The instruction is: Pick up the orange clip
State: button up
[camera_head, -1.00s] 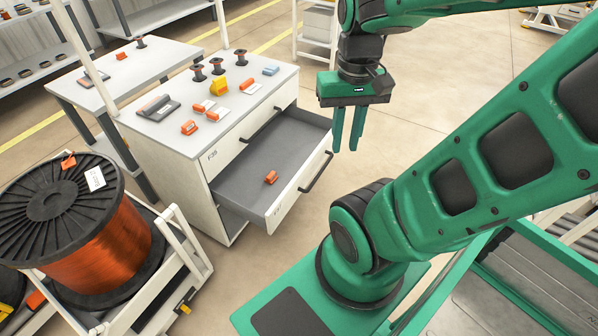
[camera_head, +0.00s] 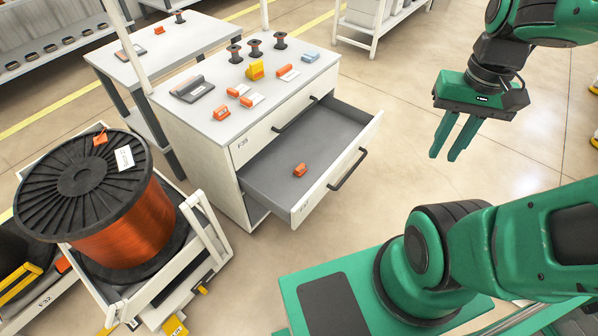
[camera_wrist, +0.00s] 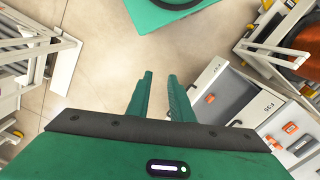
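An orange clip (camera_head: 300,170) lies alone on the grey floor of the open drawer (camera_head: 270,178). It also shows in the wrist view (camera_wrist: 210,98). Another orange piece (camera_head: 289,70) lies farther back there. My gripper (camera_head: 455,140) is open and empty, its two green fingers pointing down with a gap between them. It hangs in free air to the right of the drawer, well apart from all the clips.
The white cabinet (camera_head: 240,160) carries small spools, a yellow block (camera_head: 256,70) and a dark device (camera_head: 192,88). A large copper-wire spool (camera_head: 125,230) stands on a cart at left. The drawer handle (camera_head: 348,170) juts out. Open floor lies right of the drawer.

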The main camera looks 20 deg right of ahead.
aim_at(299, 171)
jog(key=k, duration=0.5)
jog(key=z, duration=1.35)
jog(key=i, duration=2.05)
jog(key=u, duration=1.95)
